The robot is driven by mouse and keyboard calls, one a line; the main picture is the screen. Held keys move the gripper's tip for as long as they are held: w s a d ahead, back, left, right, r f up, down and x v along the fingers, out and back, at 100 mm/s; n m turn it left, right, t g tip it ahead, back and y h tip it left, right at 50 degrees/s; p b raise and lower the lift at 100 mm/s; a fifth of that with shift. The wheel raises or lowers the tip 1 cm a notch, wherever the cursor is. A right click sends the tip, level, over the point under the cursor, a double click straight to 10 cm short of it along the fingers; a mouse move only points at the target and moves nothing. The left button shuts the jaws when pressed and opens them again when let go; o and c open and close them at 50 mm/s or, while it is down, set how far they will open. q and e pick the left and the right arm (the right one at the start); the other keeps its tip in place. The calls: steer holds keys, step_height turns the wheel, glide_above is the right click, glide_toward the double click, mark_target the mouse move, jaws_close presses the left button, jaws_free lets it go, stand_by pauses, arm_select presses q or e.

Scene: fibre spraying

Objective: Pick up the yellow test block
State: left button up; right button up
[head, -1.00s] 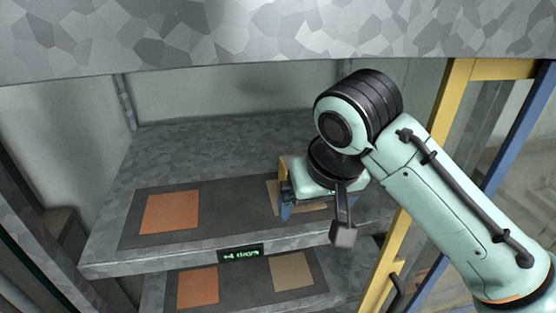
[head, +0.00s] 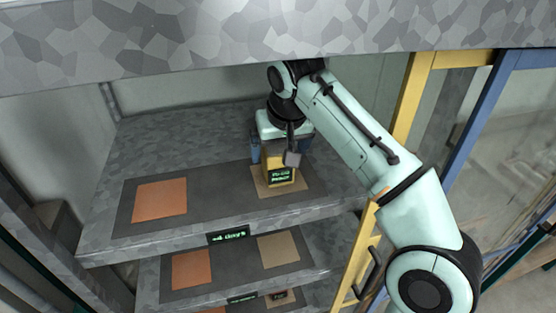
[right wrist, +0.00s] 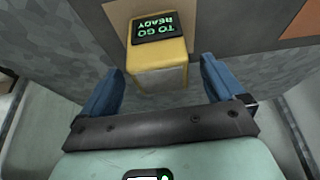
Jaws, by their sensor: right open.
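The yellow test block (head: 279,177) stands on the tan square of the upper shelf. Its dark label with green lettering, "TO GO READY", faces front. In the right wrist view the block (right wrist: 158,57) is ahead of the jaws, its near end between the blue fingers with gaps on both sides. My right gripper (head: 280,150) is open and at the block's back side in the head view; it also shows in the right wrist view (right wrist: 160,88). Part of the block is hidden behind the wrist hardware in the head view. My left gripper is not in view.
The upper shelf (head: 110,215) has a dark mat with an empty orange square (head: 160,200) on the left. A grey speckled panel (head: 200,35) hangs above the shelf. Lower shelves lie beneath. A yellow door frame (head: 413,100) and a blue frame (head: 470,130) stand to the right.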

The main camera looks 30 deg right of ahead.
steer(key=x, duration=0.4)
steer(key=shift+b, duration=0.3)
steer(key=shift+s+f, duration=0.15)
steer(key=shift+s, duration=0.15)
steer(key=shift+w, duration=0.35)
steer(key=c, duration=1.5)
